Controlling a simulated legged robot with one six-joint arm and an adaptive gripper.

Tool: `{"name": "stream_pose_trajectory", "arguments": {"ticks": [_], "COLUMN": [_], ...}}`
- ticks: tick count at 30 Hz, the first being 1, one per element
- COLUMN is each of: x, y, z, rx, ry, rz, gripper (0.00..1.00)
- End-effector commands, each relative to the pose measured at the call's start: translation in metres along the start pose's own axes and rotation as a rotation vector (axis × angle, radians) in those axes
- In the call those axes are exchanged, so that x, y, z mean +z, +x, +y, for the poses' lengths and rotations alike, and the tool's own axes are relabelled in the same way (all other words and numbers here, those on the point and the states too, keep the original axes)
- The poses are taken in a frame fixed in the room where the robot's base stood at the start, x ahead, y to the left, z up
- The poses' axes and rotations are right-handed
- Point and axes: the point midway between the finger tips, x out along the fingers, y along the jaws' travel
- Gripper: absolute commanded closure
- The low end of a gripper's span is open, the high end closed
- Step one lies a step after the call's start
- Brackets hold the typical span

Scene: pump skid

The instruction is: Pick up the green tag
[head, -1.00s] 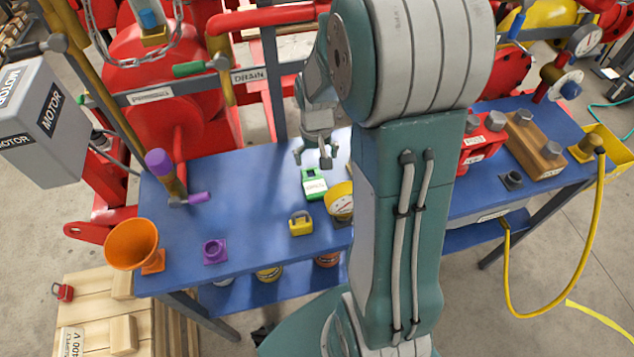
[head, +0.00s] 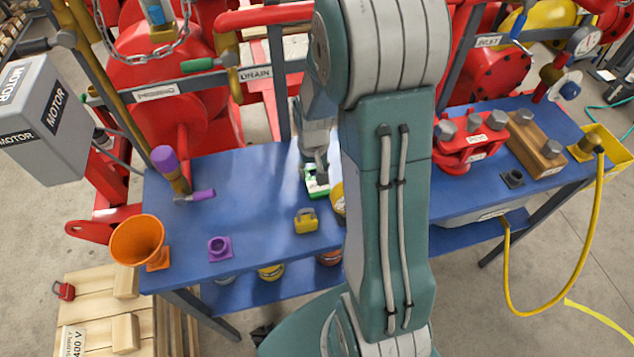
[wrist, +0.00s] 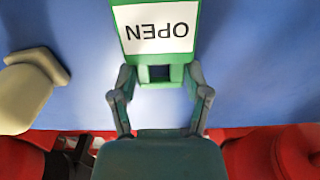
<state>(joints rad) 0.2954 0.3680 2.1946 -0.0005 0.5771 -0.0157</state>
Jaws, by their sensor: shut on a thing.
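The green tag (wrist: 157,52) has a white label reading OPEN, upside down in the wrist view. In the head view the tag (head: 317,187) lies at the blue table, partly hidden by my gripper (head: 319,174). In the wrist view my gripper (wrist: 160,84) has its two fingers on either side of the tag's narrower end, where there is a square opening. The fingers are shut on that end. I cannot tell whether the tag is clear of the table.
The blue table (head: 255,200) has a yellow padlock-like piece (head: 306,221) close in front of the tag. A yellow round thing is mostly hidden by my arm. A purple socket (head: 219,248) and an orange funnel (head: 137,240) stand left. Red pump piping rises behind the table.

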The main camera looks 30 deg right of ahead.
Motion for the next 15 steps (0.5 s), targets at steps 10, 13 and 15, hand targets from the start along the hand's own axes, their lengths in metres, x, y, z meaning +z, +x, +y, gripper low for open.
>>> {"name": "stream_pose_trajectory", "arguments": {"ticks": [10,13,15], "x": [0.0,0.0,-0.001], "y": [-0.011,-0.03,-0.046], "z": [0.001,0.0,0.0], "rx": [0.0,0.0,0.0], "ry": [0.001,0.001,0.001], "rz": [0.001,0.003,0.005], "gripper": [0.85,0.85,0.85]}}
